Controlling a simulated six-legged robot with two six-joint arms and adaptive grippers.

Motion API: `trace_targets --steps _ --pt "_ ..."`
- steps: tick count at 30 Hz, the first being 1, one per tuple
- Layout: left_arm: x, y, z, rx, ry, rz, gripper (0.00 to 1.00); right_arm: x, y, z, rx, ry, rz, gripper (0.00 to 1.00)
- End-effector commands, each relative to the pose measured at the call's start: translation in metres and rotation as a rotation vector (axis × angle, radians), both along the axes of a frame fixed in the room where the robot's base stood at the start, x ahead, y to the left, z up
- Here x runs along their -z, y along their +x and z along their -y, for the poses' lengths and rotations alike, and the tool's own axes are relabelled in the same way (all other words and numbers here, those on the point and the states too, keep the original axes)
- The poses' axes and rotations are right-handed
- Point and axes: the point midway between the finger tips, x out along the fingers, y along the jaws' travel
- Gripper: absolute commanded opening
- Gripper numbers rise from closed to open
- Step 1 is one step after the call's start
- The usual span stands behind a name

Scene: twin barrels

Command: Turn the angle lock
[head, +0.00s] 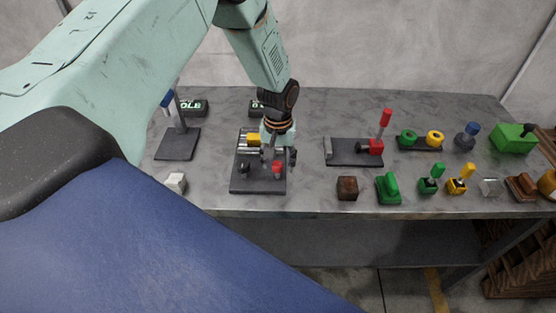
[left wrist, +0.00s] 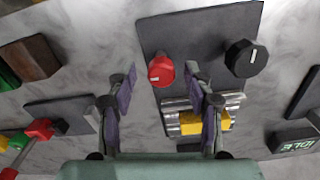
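A dark plate (head: 258,185) on the grey bench carries two silver barrels (left wrist: 183,117) with a yellow block (left wrist: 205,123) across them. A red knob (head: 277,168) with a white mark and a black knob (head: 245,168) with a white mark stand at the plate's front; I cannot tell which is the angle lock. The left wrist view also shows the red knob (left wrist: 160,70) and the black knob (left wrist: 245,58). My left gripper (head: 280,154) is open and empty, pointing down over the plate's right side. In its wrist view the red knob appears between the fingertips, apart from both. My right gripper is not in view.
A second plate (head: 345,152) with a red lever stands to the right, and a dark stand (head: 178,145) to the left. A brown block (head: 347,188), a green piece (head: 388,188) and several other parts line the bench's right side.

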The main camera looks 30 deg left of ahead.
Motion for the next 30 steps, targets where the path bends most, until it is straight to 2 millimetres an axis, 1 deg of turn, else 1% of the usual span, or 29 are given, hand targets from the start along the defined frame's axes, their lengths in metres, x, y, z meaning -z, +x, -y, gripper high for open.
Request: trace_targets --steps 1,2,17,18,25,30 --pt "-0.0001 0.0 -0.0001 0.0 0.0 0.0 0.47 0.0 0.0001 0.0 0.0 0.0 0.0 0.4" --pt "-0.0001 0.0 -0.0001 0.0 0.0 0.0 0.44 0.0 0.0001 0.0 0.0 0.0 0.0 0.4" --pt "-0.0003 -0.0007 0.0 -0.001 -0.001 -0.002 0.01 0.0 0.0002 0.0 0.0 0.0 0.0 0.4" --pt "-0.0003 -0.0008 0.0 -0.001 -0.001 -0.002 0.0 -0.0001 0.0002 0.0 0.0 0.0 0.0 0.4" --pt "-0.0001 -0.0011 -0.0001 0.019 0.0 -0.003 0.0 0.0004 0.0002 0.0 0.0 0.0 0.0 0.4" --pt "0.0001 -0.0013 0.0 0.09 0.0 -0.004 0.0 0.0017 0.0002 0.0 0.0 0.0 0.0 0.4"
